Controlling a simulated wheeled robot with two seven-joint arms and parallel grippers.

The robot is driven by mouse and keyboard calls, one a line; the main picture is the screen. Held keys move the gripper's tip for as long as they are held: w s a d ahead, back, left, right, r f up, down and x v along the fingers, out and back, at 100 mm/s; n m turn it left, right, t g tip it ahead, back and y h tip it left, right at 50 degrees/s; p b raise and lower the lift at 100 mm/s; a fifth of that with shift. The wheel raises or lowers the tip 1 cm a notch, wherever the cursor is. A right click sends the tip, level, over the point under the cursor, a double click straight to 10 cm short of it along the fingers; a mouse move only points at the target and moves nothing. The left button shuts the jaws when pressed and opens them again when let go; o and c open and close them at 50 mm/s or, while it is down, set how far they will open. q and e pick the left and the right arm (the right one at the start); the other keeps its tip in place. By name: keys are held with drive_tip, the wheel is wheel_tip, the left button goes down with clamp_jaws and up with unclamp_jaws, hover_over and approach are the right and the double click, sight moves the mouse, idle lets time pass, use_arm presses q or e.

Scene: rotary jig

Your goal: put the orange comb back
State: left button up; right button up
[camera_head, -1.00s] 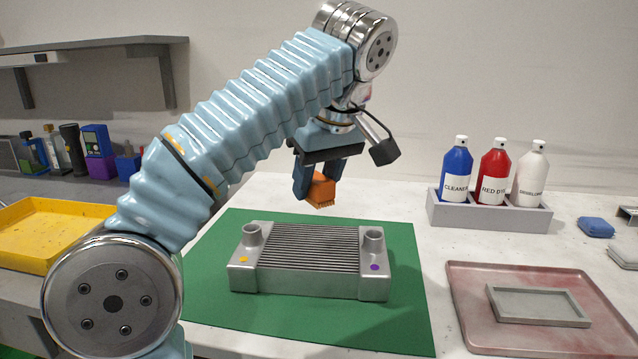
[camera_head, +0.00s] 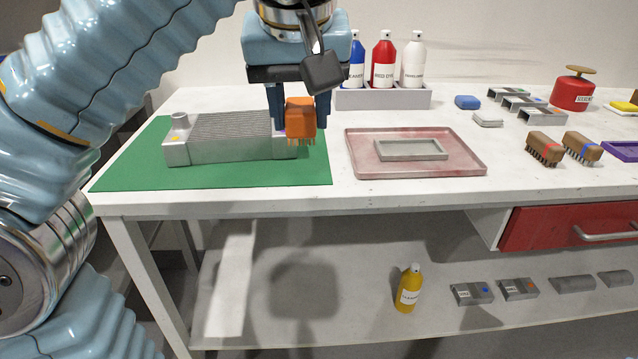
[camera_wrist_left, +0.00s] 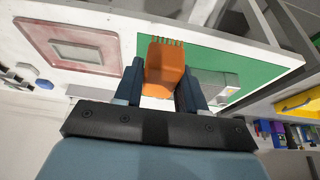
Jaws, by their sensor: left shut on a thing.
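The orange comb (camera_head: 301,119) is a small orange block with tan teeth pointing down. My left gripper (camera_head: 299,112) is shut on it, one dark finger on each side, and holds it in front of the right end of the grey finned radiator (camera_head: 235,132). In the left wrist view the comb (camera_wrist_left: 164,68) sits between the two fingers (camera_wrist_left: 160,82). The radiator lies on a green mat (camera_head: 125,172), and the comb hides part of its right end. My right gripper is not in view.
A reddish tray (camera_head: 362,169) with a grey frame (camera_head: 410,150) lies to the right. Behind stand bottles in a grey rack (camera_head: 385,97). Two brown brushes (camera_head: 545,148) (camera_head: 582,147) and a purple tray (camera_head: 622,152) are at far right. The bench's front edge is near.

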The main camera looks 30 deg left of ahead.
use_arm(q)
drive_tip(key=w+a+f, duration=0.3)
drive_tip(key=w+f, duration=0.1)
drive_tip(key=w, duration=0.3)
drive_tip(key=b, duration=0.2)
approach(310, 165)
drive_tip(key=shift+w+a+f, duration=0.25)
drive_tip(key=shift+w, duration=0.1)
drive_tip(key=b+x, duration=0.1)
drive_tip(key=x, duration=0.4)
drive_tip(key=shift+s, duration=0.1)
drive_tip(key=shift+d+f, duration=0.1)
drive_tip(key=shift+f, duration=0.1)
drive_tip(key=shift+f, duration=0.15)
drive_tip(key=o, duration=1.1)
